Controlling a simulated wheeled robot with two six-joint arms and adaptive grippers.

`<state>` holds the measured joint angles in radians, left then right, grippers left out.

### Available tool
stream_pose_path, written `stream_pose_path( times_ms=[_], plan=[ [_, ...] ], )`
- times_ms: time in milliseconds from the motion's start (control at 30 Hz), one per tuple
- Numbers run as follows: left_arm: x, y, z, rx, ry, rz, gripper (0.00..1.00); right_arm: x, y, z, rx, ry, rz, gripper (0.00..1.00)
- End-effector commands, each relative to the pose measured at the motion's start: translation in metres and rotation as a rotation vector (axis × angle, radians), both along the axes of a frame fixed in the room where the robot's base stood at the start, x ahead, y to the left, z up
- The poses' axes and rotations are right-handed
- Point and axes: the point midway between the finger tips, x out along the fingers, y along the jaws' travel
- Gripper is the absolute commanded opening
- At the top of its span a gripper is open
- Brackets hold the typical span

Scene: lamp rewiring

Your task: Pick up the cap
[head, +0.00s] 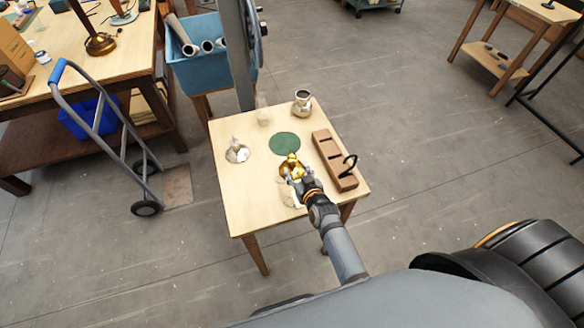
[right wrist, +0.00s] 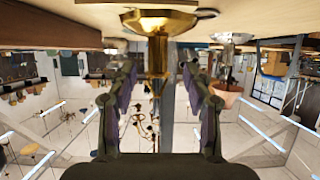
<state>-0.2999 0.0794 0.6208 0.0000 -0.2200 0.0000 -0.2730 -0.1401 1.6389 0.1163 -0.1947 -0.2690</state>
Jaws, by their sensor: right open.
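A brass cap (head: 291,163) with a flared rim and a narrow stem stands on the small wooden table (head: 240,200). In the right wrist view, which looks upside down, the cap (right wrist: 157,22) has its wide rim at the tabletop and its stem between my fingers. My right gripper (head: 295,176) is open at the near side of the cap, and it also shows in the right wrist view (right wrist: 157,78). Gaps show between the stem and both fingers. The gripper hides part of the cap in the head view. My left gripper is not in view.
A silver cap-like piece (head: 237,152), a green round mat (head: 284,144), a silver pot (head: 302,103), a clear piece (head: 263,112) and a slotted wooden block (head: 329,153) with a black hook share the table. A hand truck (head: 102,142) and blue bin (head: 200,70) stand left.

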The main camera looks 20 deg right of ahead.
Motion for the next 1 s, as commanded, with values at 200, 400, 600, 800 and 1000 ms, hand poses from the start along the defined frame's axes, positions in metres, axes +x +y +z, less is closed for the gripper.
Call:
stream_pose_path(
  times_ms=[200, 400, 600, 800, 1000],
  plan=[
    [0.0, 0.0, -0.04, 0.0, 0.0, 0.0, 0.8, 0.034, -0.002, -0.02, -0.001, -0.004, 0.0, 0.51],
    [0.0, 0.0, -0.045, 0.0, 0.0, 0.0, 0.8, 0.045, -0.001, -0.019, -0.001, -0.001, -0.001, 0.51],
    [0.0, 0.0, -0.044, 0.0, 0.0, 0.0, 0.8, 0.045, -0.001, -0.018, -0.001, 0.0, -0.001, 0.45],
    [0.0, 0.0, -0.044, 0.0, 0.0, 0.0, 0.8, 0.045, -0.001, -0.018, -0.001, -0.001, -0.001, 0.18],
    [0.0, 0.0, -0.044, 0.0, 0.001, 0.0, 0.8, 0.044, -0.001, -0.018, -0.001, 0.0, 0.0, 0.0]
  ],
)
